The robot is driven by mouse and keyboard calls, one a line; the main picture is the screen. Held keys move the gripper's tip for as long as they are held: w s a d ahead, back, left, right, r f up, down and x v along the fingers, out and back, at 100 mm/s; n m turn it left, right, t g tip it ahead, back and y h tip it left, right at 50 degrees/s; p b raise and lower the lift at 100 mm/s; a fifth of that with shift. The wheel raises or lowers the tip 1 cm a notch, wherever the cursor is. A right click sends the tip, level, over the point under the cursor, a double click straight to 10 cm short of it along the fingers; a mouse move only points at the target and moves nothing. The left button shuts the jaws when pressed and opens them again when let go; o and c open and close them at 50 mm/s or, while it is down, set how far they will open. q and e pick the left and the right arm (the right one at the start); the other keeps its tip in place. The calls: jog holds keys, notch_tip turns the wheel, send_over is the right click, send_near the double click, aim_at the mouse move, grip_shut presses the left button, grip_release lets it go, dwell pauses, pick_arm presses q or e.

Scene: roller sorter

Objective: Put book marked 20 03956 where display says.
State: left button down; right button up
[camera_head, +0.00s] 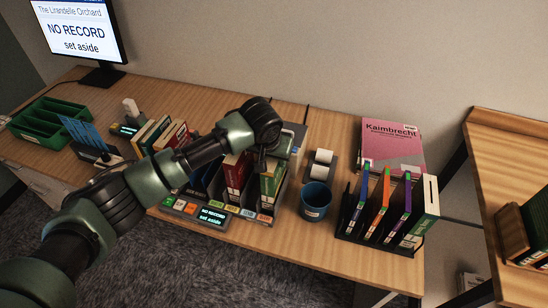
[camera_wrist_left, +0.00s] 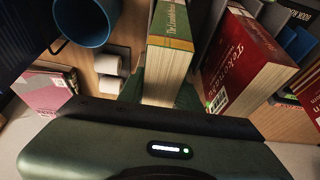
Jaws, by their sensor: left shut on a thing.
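The monitor (camera_head: 83,30) at the upper left reads "The Lirandelle Orchard", "NO RECORD", "set aside". A small display (camera_head: 211,217) on the front of the roller sorter (camera_head: 240,213) also reads "NO RECORD set aside". My left gripper (camera_head: 270,160) is shut on a green and yellow book (camera_head: 271,186) at the sorter's right-hand slot. In the left wrist view this book (camera_wrist_left: 168,72) stands between the fingers, its title beginning "The Lirandelle". The number 20 03956 is not legible. Whether the book rests on the slot floor I cannot tell. My right gripper is out of view.
A red book (camera_head: 235,172) stands in the sorter beside it. A green tray (camera_head: 48,123) is at the far left. Bare tabletop shows near the cup.

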pick_arm(q)
jog(key=shift+f, duration=0.3)
jog(key=c, duration=0.9)
grip_release()
jog(key=shift+f, duration=0.15)
jog(key=b+v, duration=0.1)
jog(key=v, duration=0.7)
